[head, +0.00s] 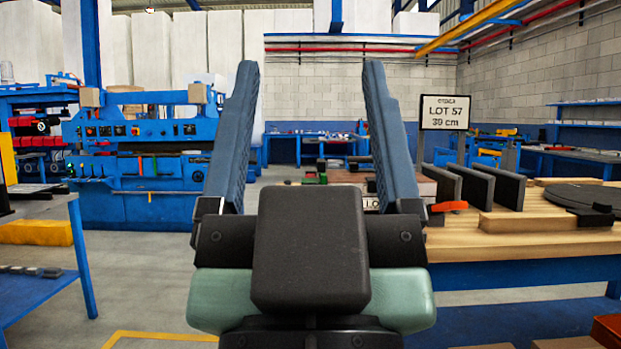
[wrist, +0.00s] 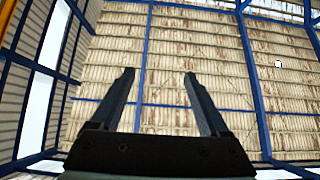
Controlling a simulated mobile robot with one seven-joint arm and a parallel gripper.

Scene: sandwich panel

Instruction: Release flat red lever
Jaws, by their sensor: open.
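My gripper (head: 306,135) is raised in the middle of the head view, its two blue-grey fingers spread wide with nothing between them. A flat red-orange lever (head: 449,206) lies at the left part of the wooden bench top, just right of my right-hand finger in the picture. My gripper is apart from the lever. In the wrist view my open fingers (wrist: 160,88) point up at the roof, and the lever does not show there. Part of the bench behind my gripper is hidden.
The wooden workbench (head: 500,245) holds upright dark panels (head: 478,184), a dark round disc (head: 583,195) and a "LOT 57 39 cm" sign (head: 445,112). A blue machine (head: 140,150) stands at the back left. A blue table (head: 40,285) is at the near left. Open floor lies between.

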